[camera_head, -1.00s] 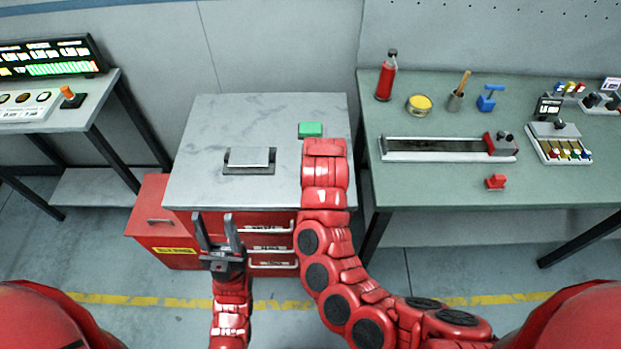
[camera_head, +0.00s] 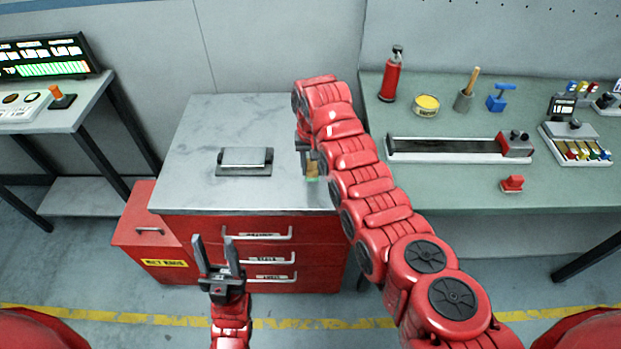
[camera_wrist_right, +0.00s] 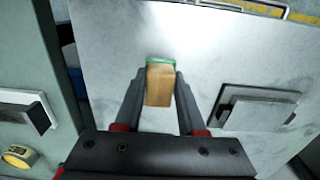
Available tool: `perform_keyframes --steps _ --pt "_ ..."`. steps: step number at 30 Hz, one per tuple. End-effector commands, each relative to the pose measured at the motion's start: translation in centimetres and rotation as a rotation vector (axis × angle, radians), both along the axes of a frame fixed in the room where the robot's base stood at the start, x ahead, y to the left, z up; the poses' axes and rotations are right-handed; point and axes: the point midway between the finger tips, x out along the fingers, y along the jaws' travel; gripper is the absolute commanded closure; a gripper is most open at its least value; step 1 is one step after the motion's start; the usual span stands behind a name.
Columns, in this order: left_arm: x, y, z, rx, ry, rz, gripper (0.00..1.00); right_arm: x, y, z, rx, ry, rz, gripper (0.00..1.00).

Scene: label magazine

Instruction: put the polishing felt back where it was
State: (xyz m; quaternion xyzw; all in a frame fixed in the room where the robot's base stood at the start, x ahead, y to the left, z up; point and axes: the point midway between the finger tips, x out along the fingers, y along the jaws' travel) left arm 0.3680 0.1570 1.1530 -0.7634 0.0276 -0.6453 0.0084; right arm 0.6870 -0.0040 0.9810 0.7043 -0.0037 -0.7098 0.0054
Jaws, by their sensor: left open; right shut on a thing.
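The polishing felt seems to be the small block with a tan body and a green face (camera_wrist_right: 160,85). In the right wrist view it sits between the two fingers of my right gripper (camera_wrist_right: 160,75), which is shut on it. In the head view the block (camera_head: 312,178) shows partly below my right gripper (camera_head: 308,162), over the right part of the cabinet's grey top (camera_head: 200,130). I cannot tell whether it touches the top. My left gripper (camera_head: 218,262) is open and empty, in front of the red drawers.
A grey metal plate fixture (camera_head: 245,160) stands on the cabinet top. The red cabinet's drawers (camera_head: 258,232) are shut. A red bin (camera_head: 150,245) stands at left. The green bench (camera_head: 440,180) at right holds a red bottle (camera_head: 392,75), a yellow tin (camera_head: 426,105) and a long slotted fixture (camera_head: 445,150).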

Motion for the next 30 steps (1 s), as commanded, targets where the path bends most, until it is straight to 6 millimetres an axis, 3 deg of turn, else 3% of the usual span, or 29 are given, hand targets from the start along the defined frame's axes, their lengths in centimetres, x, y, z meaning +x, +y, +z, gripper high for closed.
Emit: perform_keyframes --steps 7,10,16,29,30 --pt "0.0 0.0 -2.7 0.0 0.0 0.0 0.5 1.0 0.6 -0.4 0.013 -0.002 -0.003 1.0" --pt "0.0 0.0 -0.2 0.0 -0.001 0.0 0.5 0.7 0.4 -1.2 0.012 0.008 -0.006 1.0" --pt "0.0 0.0 -0.8 0.0 0.0 0.0 0.5 0.8 0.4 -3.2 0.012 0.006 -0.005 1.0" --pt "0.0 0.0 -1.2 0.0 0.0 0.0 0.5 0.9 0.4 -3.8 0.013 0.002 -0.005 1.0" --pt "0.0 0.0 -1.1 0.0 0.0 0.0 0.5 0.9 0.4 -3.8 0.014 0.002 -0.005 0.57"
